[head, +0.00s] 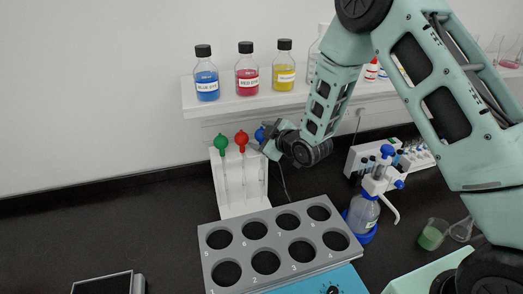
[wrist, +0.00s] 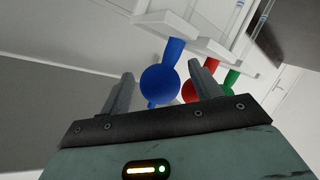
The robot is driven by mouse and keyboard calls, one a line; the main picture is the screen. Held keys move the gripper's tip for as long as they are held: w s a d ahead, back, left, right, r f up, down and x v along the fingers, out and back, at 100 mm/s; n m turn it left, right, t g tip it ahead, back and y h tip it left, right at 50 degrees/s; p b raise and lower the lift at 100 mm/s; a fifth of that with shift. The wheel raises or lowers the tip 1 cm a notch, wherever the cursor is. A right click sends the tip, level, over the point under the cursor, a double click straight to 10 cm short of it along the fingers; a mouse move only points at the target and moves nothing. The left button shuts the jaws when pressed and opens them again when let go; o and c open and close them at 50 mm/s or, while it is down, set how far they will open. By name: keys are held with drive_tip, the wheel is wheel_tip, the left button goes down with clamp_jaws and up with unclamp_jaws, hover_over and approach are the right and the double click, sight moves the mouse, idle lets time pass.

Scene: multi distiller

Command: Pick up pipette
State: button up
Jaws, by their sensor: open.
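Pipettes with round bulbs stand upright in a white rack (head: 242,180) on the dark bench. The green-bulbed pipette (head: 221,143) is at the left, and the red-bulbed pipette (head: 241,138) is in the middle. The blue-bulbed pipette (head: 260,134) is at the right, partly hidden by my gripper (head: 269,143). In the wrist view, the blue bulb (wrist: 160,86) appears between the two spread fingers of my gripper (wrist: 161,70), with no clear contact. The red bulb (wrist: 190,91) is partly behind the right finger, and the green bulb (wrist: 230,78) is beyond it.
A wall shelf (head: 245,103) with blue, red and yellow bottles is above the rack. A grey tray with round holes (head: 285,230) stands in front. A dispenser bottle (head: 364,212) is to the right. The bench at left is mostly clear.

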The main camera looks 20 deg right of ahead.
drive_tip(key=c, duration=0.7)
